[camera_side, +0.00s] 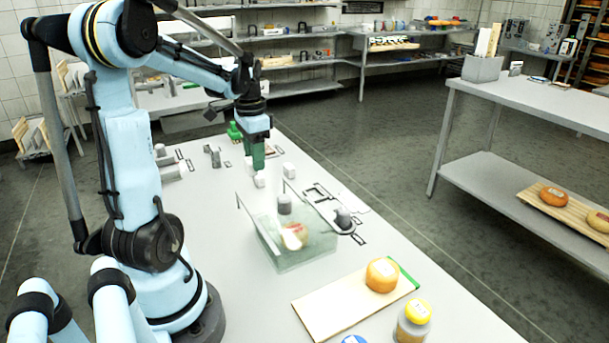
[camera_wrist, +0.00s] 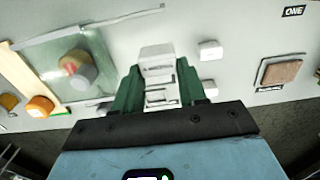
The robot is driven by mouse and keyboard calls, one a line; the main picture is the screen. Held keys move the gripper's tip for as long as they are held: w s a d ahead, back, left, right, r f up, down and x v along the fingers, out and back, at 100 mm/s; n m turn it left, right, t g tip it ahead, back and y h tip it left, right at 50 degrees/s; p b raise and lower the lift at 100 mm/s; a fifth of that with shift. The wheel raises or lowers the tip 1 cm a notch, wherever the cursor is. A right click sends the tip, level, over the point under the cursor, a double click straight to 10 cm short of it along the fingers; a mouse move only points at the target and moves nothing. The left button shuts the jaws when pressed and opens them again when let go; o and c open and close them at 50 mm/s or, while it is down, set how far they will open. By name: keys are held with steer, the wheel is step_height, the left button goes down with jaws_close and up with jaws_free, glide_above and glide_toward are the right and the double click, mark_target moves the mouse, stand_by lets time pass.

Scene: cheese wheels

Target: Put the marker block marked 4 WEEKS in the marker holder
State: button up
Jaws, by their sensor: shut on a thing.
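In the side view my gripper (camera_side: 258,163) has green fingers pointing down over the far part of the table. In the wrist view my gripper (camera_wrist: 160,80) is shut on a white marker block (camera_wrist: 157,59), which sits between the green fingers. Dark print shows on its face but is too small to read. The held block (camera_side: 260,181) shows just under the fingertips in the side view. Two other white blocks (camera_wrist: 210,50) (camera_wrist: 209,88) stand to the right of the fingers in the wrist view. I cannot pick out the marker holder with certainty.
A clear tank (camera_side: 318,245) with a cheese and a grey weight stands nearer the camera. A board (camera_side: 325,308) carries an orange cheese (camera_side: 382,275). A jar (camera_side: 413,322) stands beside it. Black outlined shapes lie right of the tank. A ONE label (camera_wrist: 293,11) lies at upper right.

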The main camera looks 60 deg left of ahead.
steer(key=w+d+r, duration=0.1)
steer(key=w+d, duration=1.4)
steer(key=a+f, duration=0.2)
steer(key=a, duration=0.1)
steer(key=a+f, duration=0.2)
steer(key=a, duration=0.2)
steer(key=a+f, duration=0.2)
steer(key=a, duration=0.2)
steer(key=shift+w+a+f, duration=0.1)
steer(key=shift+w+f, duration=0.15)
steer(key=shift+f, duration=2.1)
steer(key=shift+f, duration=0.15)
steer(key=o, duration=1)
steer(key=shift+o, duration=0.2)
